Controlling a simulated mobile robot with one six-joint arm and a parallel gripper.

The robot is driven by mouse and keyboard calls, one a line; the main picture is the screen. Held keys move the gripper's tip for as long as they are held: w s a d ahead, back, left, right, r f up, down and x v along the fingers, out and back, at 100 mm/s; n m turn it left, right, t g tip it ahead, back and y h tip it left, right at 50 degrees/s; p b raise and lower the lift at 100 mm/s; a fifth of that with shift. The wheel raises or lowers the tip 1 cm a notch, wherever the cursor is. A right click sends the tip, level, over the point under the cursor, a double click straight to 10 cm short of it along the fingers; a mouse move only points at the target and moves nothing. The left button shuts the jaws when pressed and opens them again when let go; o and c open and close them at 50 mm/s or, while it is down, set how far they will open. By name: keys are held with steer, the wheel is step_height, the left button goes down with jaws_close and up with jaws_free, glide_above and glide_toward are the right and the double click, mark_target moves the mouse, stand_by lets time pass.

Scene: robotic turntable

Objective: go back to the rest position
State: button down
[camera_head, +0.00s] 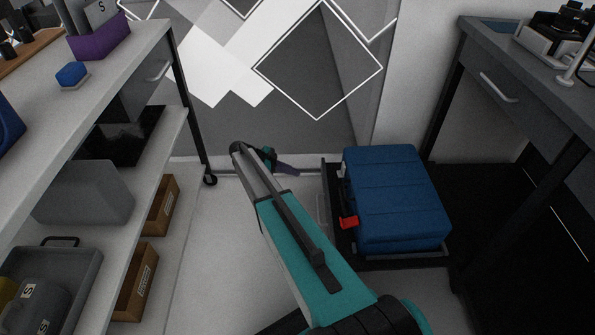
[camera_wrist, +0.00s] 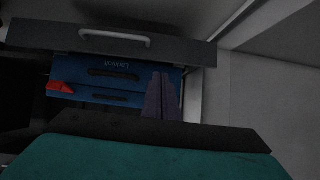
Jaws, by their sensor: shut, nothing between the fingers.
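My gripper (camera_head: 287,169) is at the far end of my teal arm in the head view, above the floor between the left shelf and the blue case. In the wrist view its purple fingers (camera_wrist: 162,96) are together with nothing between them. The blue case (camera_head: 396,197) with a red latch stands on a dark low platform, to the right of my gripper. The case also shows in the wrist view (camera_wrist: 115,77), beyond my fingers. No contact between gripper and case can be made out.
A grey panel with a handle (camera_wrist: 113,36) runs beside the case. A shelf unit (camera_head: 120,75) on the left holds a purple holder, a blue item and several bins. A dark workbench (camera_head: 500,75) stands on the right. Pale floor (camera_head: 205,255) is clear left of my arm.

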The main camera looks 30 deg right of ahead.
steer(key=shift+r, duration=0.1)
stand_by(0.4)
steer(key=s+a+r+n+y+p, duration=0.3)
steer(key=s+a+n+p, duration=0.5)
steer(key=s, duration=0.7)
steer(key=s+a+r+n+y+p, duration=0.3)
steer(key=s+a+n+p, duration=0.5)
steer(key=s+a, duration=0.4)
steer(key=s+a+r+n+y+p, duration=0.3)
steer(key=s+a+n+p, duration=0.4)
steer(key=s, duration=1)
steer(key=shift+s+a+r+n+y+p, duration=0.2)
steer(key=shift+s+a+n+y+p, duration=0.25)
steer(key=shift+a+p, duration=1.35)
